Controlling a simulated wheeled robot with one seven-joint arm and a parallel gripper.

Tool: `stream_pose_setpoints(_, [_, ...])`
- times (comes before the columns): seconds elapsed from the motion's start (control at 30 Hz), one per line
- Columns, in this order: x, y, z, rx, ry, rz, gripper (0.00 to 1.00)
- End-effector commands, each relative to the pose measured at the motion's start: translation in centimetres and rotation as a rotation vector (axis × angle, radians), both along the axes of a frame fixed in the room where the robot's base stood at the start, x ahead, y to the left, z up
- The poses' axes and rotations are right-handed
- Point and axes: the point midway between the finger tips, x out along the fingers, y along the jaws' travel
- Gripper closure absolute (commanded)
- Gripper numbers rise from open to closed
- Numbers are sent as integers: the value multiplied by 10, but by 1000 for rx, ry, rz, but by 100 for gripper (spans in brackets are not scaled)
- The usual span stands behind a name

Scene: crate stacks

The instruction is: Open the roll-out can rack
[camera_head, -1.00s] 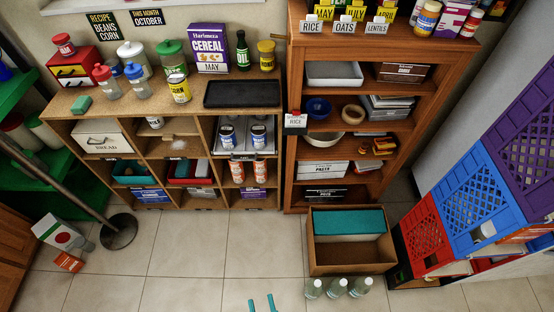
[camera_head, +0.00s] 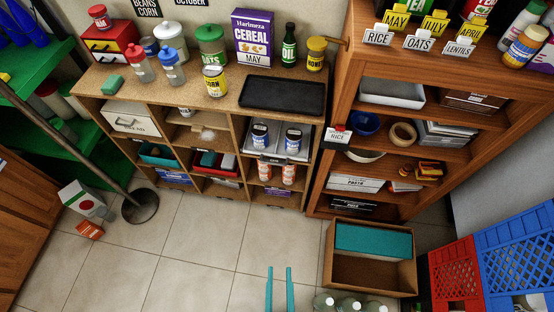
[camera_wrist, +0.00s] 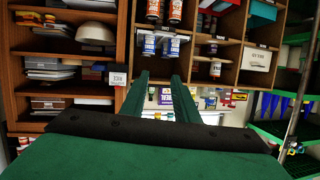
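The roll-out can rack (camera_head: 277,141) is a grey metal tray in the upper right compartment of the low wooden shelf. Blue-and-white cans (camera_head: 260,135) stand on it, and it looks pushed in. It also shows in the wrist view, which looks upside down, with its cans (camera_wrist: 148,46) beyond my fingers. My gripper (camera_head: 279,268) has two teal fingers held apart with nothing between them. In the head view it is in front of the shelf, apart from the rack. In the wrist view my gripper (camera_wrist: 162,76) points toward the rack's compartment.
A cardboard box (camera_head: 372,272) with a teal panel sits on the floor right of my gripper, with clear bottles before it. Red and blue crates (camera_head: 455,277) stand at the right. A pole with a round base (camera_head: 140,207) and a fallen carton (camera_head: 82,198) are left. Tiles between are clear.

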Motion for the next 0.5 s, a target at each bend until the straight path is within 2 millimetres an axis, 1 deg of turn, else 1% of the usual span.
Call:
stream_pose_setpoints(0.03, [7, -6, -20, 29, 24, -23, 72])
stream_pose_setpoints(0.17, [24, -21, -84, 144, 113, -90, 72])
stream_pose_setpoints(0.2, [30, -25, -103, 184, 141, -109, 72])
stream_pose_setpoints(0.27, [40, -30, -130, 246, 181, -136, 72])
stream_pose_setpoints(0.3, [47, -33, -148, 289, 207, -152, 72])
stream_pose_setpoints(0.4, [67, -39, -188, 401, 266, -188, 72])
stream_pose_setpoints(0.47, [80, -41, -208, 473, 298, -204, 72])
stream_pose_setpoints(0.5, [90, -42, -221, 520, 317, -212, 72])
